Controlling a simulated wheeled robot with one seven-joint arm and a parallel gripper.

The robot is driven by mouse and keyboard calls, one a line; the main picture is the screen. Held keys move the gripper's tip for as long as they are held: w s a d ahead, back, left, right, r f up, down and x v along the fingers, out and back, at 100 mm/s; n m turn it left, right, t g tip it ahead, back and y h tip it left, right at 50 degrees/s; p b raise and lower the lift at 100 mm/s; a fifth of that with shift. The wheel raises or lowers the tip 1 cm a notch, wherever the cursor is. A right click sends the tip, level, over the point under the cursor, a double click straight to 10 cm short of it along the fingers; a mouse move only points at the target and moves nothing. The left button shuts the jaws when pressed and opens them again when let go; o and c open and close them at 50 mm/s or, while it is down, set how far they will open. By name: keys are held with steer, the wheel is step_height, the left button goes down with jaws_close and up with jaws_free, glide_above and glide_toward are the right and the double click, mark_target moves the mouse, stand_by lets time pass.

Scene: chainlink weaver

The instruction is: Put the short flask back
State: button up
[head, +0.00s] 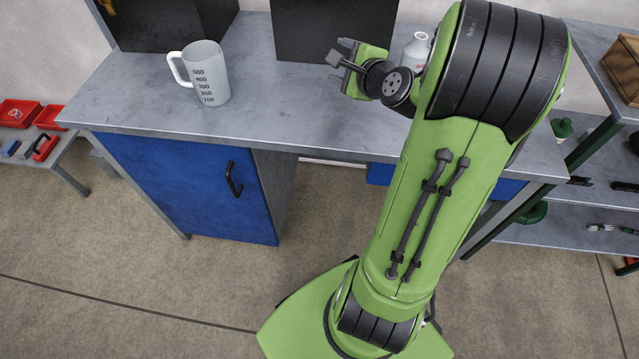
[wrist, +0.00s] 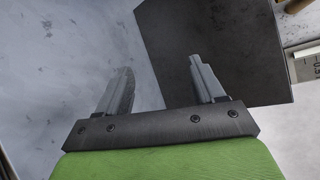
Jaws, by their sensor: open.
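A small white flask (head: 416,50) with red marking stands on the grey workbench (head: 270,112) in the head view, just right of my gripper and partly hidden by my arm. I cannot tell for sure that it is the short flask. My gripper (head: 341,50) is above the bench, its fingers pointing left, away from the flask. In the wrist view the gripper's two fingers (wrist: 160,68) are apart with nothing between them.
A grey measuring jug (head: 208,72) stands left on the bench. A dark box (head: 312,30) is behind the gripper and also shows in the wrist view (wrist: 225,50). Another dark box (head: 170,22) is at the back left. A shelf rack (head: 590,160) stands right. Bench between jug and gripper is clear.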

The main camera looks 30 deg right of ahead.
steer(key=s+a+r+n+g+y, duration=0.1)
steer(key=s+a+n+g, duration=0.15)
steer(key=a+n, duration=0.55)
steer(key=s+a+n+g+y, duration=0.25)
steer(key=a+n, duration=0.25)
steer(key=a, duration=0.4)
steer(key=s+a+n+g, duration=0.1)
steer(key=s+a+n, duration=0.1)
steer(key=s+n, duration=0.3)
steer(key=s+a+n+g+h, duration=0.1)
steer(key=s+n, duration=0.5)
steer(key=s, duration=0.7)
steer(key=shift+s+a+f+n+g, duration=0.3)
steer(key=shift+a+g, duration=0.3)
steer(key=shift+a, duration=0.55)
